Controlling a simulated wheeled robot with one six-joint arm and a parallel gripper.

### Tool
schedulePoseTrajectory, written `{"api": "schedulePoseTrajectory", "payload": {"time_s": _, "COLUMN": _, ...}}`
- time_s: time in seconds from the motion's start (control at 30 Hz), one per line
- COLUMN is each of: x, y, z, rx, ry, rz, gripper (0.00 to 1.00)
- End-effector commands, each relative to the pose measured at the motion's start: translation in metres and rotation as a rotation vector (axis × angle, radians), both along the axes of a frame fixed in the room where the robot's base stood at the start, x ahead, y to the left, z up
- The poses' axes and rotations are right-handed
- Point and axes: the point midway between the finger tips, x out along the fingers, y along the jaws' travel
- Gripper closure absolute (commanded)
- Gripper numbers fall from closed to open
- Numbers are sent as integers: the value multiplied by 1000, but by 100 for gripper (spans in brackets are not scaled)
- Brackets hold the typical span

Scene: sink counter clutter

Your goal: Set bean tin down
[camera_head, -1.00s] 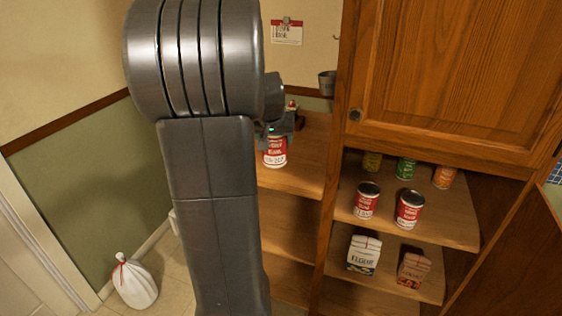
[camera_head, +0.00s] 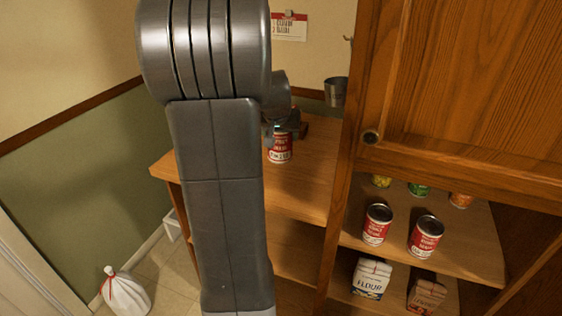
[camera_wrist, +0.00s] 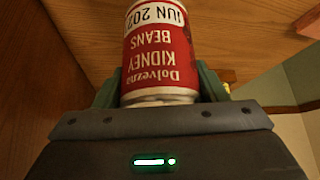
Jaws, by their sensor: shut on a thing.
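The bean tin (camera_head: 280,149), with a red and white label, is at the wooden counter (camera_head: 312,187) in the head view. In the wrist view the tin (camera_wrist: 158,55) reads "Kidney Beans" and appears upside down in the picture. My gripper (camera_head: 281,130) is shut on the tin, with a jaw showing on each side of it in the wrist view (camera_wrist: 160,92). My arm hides part of the counter. I cannot tell whether the tin's base touches the counter.
Two similar red tins (camera_head: 377,225) (camera_head: 426,237) stand on the cabinet shelf at right. Flour (camera_head: 371,279) and another package (camera_head: 426,295) sit below. The cabinet door (camera_head: 455,85) hangs above. A white bag (camera_head: 125,293) is on the floor. The counter's front right looks clear.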

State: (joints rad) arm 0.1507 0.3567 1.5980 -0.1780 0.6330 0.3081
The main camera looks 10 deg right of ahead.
Motion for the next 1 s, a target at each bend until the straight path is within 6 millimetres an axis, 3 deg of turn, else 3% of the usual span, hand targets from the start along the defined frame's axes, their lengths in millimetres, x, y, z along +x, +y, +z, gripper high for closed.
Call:
{"api": "schedulePoseTrajectory", "payload": {"time_s": 0.1, "x": 0, "y": 0, "z": -22, "rx": 0, "ry": 3, "rz": 0, "gripper": 73}}
{"api": "schedulePoseTrajectory", "payload": {"time_s": 0.5, "x": 0, "y": 0, "z": -68, "rx": -1, "ry": 0, "rz": -1, "gripper": 73}}
{"api": "schedulePoseTrajectory", "payload": {"time_s": 0.97, "x": 1, "y": 0, "z": -77, "rx": -1, "ry": -3, "rz": 0, "gripper": 73}}
{"api": "schedulePoseTrajectory", "payload": {"time_s": 1.0, "x": 0, "y": 0, "z": -77, "rx": 0, "ry": -1, "rz": 0, "gripper": 31}}
